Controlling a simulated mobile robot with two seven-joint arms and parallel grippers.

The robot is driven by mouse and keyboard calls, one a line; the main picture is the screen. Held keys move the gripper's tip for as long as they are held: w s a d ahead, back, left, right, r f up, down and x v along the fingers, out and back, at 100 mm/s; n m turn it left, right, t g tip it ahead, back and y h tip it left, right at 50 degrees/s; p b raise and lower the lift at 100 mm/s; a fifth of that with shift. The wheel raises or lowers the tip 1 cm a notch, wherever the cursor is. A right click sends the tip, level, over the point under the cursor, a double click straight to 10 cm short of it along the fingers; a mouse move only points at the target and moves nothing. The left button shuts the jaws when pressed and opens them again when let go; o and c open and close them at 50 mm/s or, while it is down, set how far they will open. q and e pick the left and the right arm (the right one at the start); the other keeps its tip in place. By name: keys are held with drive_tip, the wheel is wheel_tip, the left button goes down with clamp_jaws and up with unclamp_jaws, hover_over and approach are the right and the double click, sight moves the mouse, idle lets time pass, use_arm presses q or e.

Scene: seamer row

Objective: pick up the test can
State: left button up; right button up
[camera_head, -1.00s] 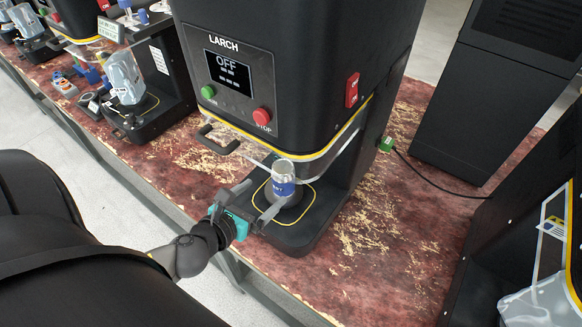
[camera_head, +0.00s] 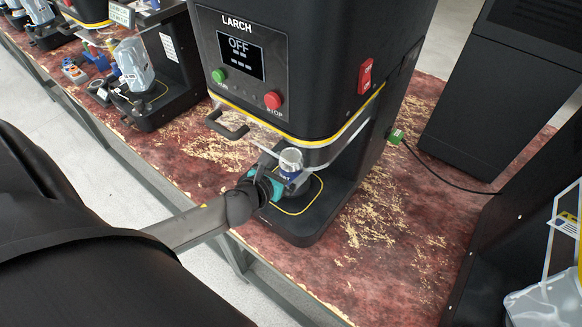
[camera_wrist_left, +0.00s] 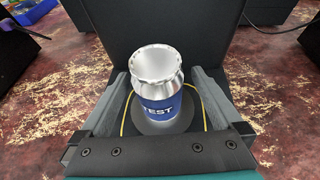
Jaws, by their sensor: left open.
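The test can (camera_head: 290,161) is silver with a blue band and an open top. It stands upright on the round plate of the LARCH machine's base, inside the yellow outline. In the left wrist view the can (camera_wrist_left: 160,100) shows "TEST" on its band. My left gripper (camera_wrist_left: 163,84) is open with one finger on each side of the can, and a gap shows beside it. In the head view the left gripper (camera_head: 283,180) is at the can's near side and partly hides its lower part. My right gripper is not in view.
The LARCH machine (camera_head: 330,60) reads OFF and rises close behind the can. Its raised clear guard and black handle (camera_head: 227,124) are near my left gripper. Another machine with a clear guard (camera_head: 134,64) stands left. The red worktop (camera_head: 390,235) is bare to the right.

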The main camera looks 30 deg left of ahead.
use_arm(q)
drive_tip(key=shift+b+x, duration=0.3)
drive_tip(key=shift+x, duration=1.85)
drive_tip(key=shift+a, duration=0.1)
drive_tip(key=shift+c, duration=0.2)
drive_tip(key=c, duration=1.4)
